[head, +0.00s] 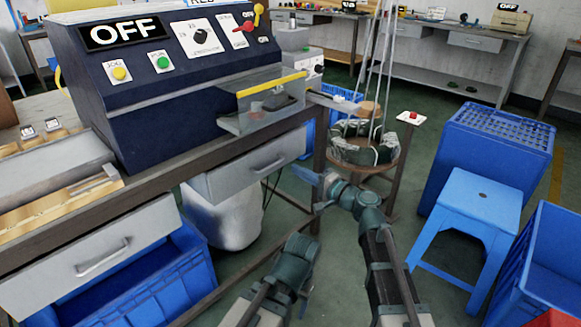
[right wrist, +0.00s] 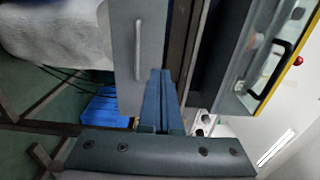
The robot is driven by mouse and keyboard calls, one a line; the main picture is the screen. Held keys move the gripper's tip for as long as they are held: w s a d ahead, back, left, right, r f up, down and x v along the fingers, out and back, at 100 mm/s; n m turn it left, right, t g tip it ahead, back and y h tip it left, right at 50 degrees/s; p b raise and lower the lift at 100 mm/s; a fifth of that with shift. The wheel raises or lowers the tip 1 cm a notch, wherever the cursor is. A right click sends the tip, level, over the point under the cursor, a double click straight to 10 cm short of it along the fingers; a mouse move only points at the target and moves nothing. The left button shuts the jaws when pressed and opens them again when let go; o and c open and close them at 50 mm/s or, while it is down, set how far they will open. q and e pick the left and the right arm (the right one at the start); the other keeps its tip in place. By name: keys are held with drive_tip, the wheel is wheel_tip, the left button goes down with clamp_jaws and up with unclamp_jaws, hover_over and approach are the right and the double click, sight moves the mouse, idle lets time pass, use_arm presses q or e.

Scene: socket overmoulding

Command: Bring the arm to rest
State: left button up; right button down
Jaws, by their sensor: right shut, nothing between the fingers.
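My right gripper (head: 306,174) is shut and empty, held in the air in front of the bench, below the drawer level at its right end. In the right wrist view its two blue fingers (right wrist: 160,100) lie together with nothing between them. My right arm (head: 385,265) comes up from the bottom of the head view. My left arm (head: 285,270) is low at the bottom middle, folded close; its fingertips are not clear enough to read.
The bench carries a dark blue machine (head: 170,90) marked OFF and has a grey drawer (head: 245,170) underneath. A round hanging tray (head: 365,165) with dark parts is beyond my right gripper. A blue stool (head: 478,205) and blue crates (head: 490,150) stand at the right.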

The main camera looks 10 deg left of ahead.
drive_tip(key=shift+s+d, duration=0.15)
drive_tip(key=shift+d, duration=0.05)
drive_tip(key=s+d+f+n+g+h, duration=0.3)
drive_tip(key=s+d+f+h, duration=0.15)
drive_tip(key=s+f, duration=0.3)
drive_tip(key=s+d+f+n+g+h, duration=0.35)
drive_tip(key=s+d+f, duration=0.2)
drive_tip(key=f, duration=0.35)
drive_tip(key=s+d+f+g+h, duration=0.2)
drive_tip(key=s+d+f+h, duration=0.1)
drive_tip(key=s+d, duration=0.3)
drive_tip(key=s+d+f+g+h, duration=0.1)
drive_tip(key=s+d+f+h, duration=0.25)
drive_tip(key=d, duration=0.45)
drive_tip(key=s+a+r+n+g+h+p, duration=0.1)
drive_tip(key=s+a+r+n+p, duration=0.15)
drive_tip(key=a, duration=0.35)
drive_tip(key=s+a+r+n+h+p, duration=0.1)
drive_tip(key=s+a+r+n+p, duration=0.15)
drive_tip(key=a+r, duration=0.2)
wheel_tip(320, 180, up, 37)
drive_tip(key=a+p, duration=0.1)
drive_tip(key=p, duration=3.6)
drive_tip(key=shift+s+y+p, duration=0.35)
drive_tip(key=shift+s+p, duration=0.05)
drive_tip(key=shift+m, duration=0.25)
